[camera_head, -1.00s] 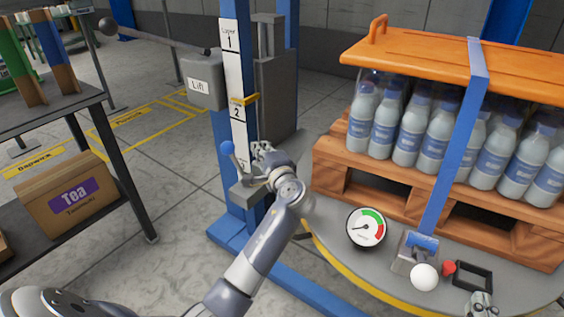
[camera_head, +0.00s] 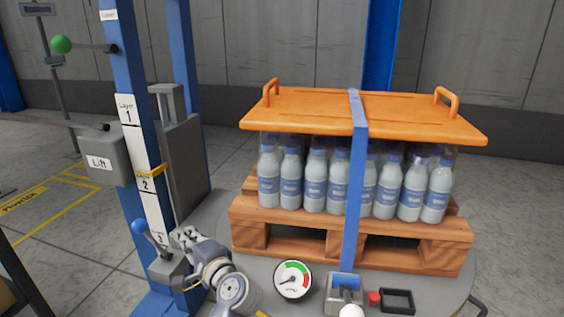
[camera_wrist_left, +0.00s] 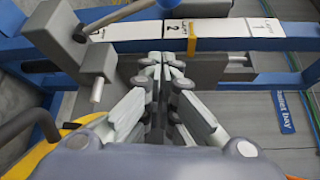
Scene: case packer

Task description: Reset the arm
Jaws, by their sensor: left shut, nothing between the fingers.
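My left arm reaches up from the bottom of the head view. My left gripper (camera_head: 184,238) is beside the blue-knobbed lever (camera_head: 140,228) at the foot of the lift post (camera_head: 137,110). In the left wrist view the gripper (camera_wrist_left: 161,62) is shut, its fingers together with nothing between them. It points at the post with the layer scale (camera_wrist_left: 185,28). My right gripper does not show in the head view.
Bottles (camera_head: 314,180) stand on a wooden pallet (camera_head: 350,238) under an orange cover (camera_head: 300,110), held by a blue strap (camera_head: 355,190). A gauge (camera_head: 293,279), a strap ratchet (camera_head: 343,293) and a red button (camera_head: 374,298) sit in front. A grey Lift box (camera_head: 103,160) is on the post.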

